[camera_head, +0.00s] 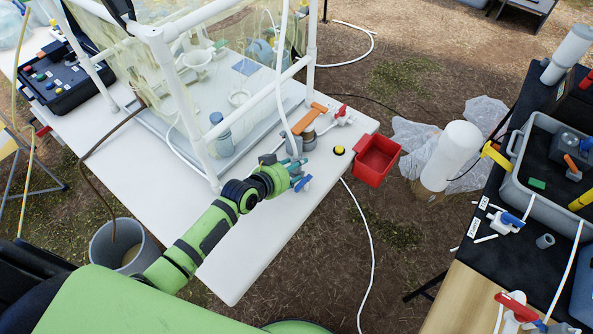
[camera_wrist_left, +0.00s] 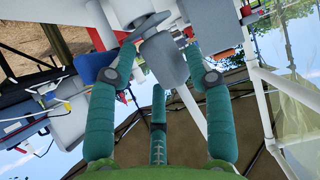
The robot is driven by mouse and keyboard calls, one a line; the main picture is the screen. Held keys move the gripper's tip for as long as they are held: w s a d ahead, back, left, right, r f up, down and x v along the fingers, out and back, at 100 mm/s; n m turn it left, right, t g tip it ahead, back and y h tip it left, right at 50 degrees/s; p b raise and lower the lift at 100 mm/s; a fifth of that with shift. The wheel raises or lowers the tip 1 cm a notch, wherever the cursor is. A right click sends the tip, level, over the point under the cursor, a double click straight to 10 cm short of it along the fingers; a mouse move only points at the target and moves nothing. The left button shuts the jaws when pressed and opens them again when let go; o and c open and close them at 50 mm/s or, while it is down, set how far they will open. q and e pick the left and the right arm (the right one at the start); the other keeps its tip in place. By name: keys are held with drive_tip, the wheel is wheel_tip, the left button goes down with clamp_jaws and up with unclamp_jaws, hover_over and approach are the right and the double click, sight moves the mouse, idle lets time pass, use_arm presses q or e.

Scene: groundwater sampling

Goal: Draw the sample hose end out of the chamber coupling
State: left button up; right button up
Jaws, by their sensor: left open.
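The white sample hose (camera_head: 283,103) comes down from above, in front of the clear-walled chamber frame, and ends at a grey fitting (camera_head: 293,146) at the table's near right part, which appears to be the coupling. My left gripper (camera_head: 299,174) is beside that fitting, on its near side, fingers spread. In the left wrist view the teal fingers (camera_wrist_left: 160,75) stand apart, with a grey cylindrical fitting (camera_wrist_left: 164,58) ahead between their tips. I cannot tell whether a finger touches it. The hose's inserted end is hidden. My right gripper is not in view.
A red bin (camera_head: 376,158) is at the table's right edge. The white table (camera_head: 235,262) is clear towards its near corner.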

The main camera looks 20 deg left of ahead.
use_arm(q)
drive_tip(key=shift+r, duration=0.1)
drive_tip(key=c, duration=0.7)
drive_tip(key=shift+r, duration=0.1)
drive_tip(key=shift+c, duration=0.2)
drive_tip(key=shift+w+r+p, duration=0.15)
drive_tip(key=shift+r+p, duration=0.35)
drive_tip(key=shift+r, duration=0.05)
drive_tip(key=shift+r+p, duration=0.8)
drive_tip(key=shift+p, duration=0.05)
drive_tip(key=shift+r+p, duration=0.3)
clamp_jaws()
wheel_tip(320, 180, up, 2)
drive_tip(key=shift+r+p, duration=0.1)
drive_tip(key=shift+p, duration=1.1)
drive_tip(key=shift+s+a, duration=0.1)
drive_tip(key=shift+s, duration=0.1)
